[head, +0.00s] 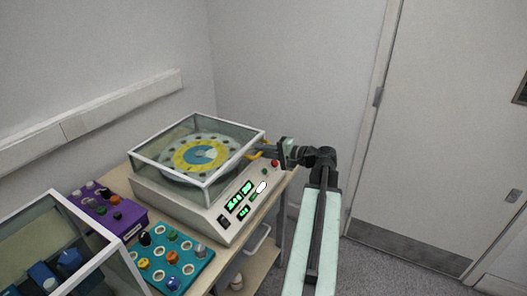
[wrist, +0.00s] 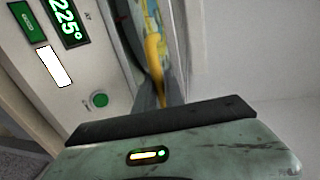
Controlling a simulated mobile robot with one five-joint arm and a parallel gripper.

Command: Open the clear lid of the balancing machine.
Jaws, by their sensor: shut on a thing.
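The balancing machine (head: 186,208) is a cream box on the table, with a yellow and blue round plate (head: 187,156) inside. Its clear lid (head: 155,148), edged in a pale frame, appears down over the plate. A yellow handle (head: 254,155) sticks out at the lid's right side; it also shows in the wrist view (wrist: 154,55). My gripper (head: 272,150) reaches in from the right and is shut on the handle. In the wrist view the grip (wrist: 160,96) is partly hidden behind my gripper's dark front edge.
The machine's panel has lit green displays (head: 239,195). A teal tray (head: 196,270) of knobs, a purple box (head: 125,219) and another clear-covered case (head: 100,225) stand left and in front. A wall is behind; a door (head: 440,130) and open floor lie to the right.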

